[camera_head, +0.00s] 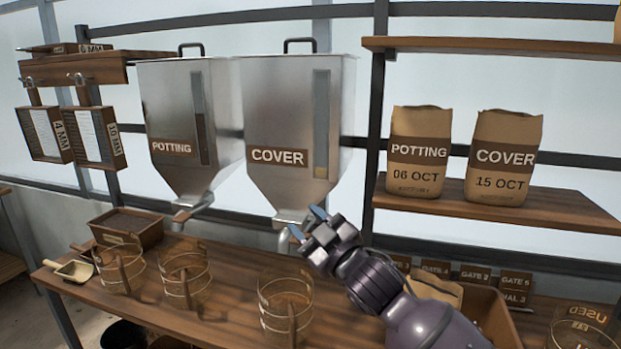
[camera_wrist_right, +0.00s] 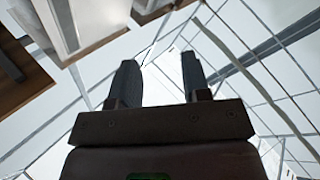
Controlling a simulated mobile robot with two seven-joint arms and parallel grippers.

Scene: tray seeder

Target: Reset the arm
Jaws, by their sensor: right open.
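My right gripper (camera_head: 307,224) is open and empty. It is raised in front of the lower spout of the COVER hopper (camera_head: 272,110) in the head view, its blue fingertips pointing up and left. In the right wrist view its two dark fingers (camera_wrist_right: 157,85) stand apart with only the glazed roof between them. My right arm (camera_head: 400,305) comes in from the lower right, over the bench. My left gripper is not in view.
The wooden bench (camera_head: 222,285) carries several glass jars, a soil box (camera_head: 127,227) and a scoop (camera_head: 75,270). The POTTING hopper (camera_head: 180,110) hangs to the left. Paper bags (camera_head: 417,152) stand on the right shelf (camera_head: 560,207). Framed sieves (camera_head: 45,133) hang at left.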

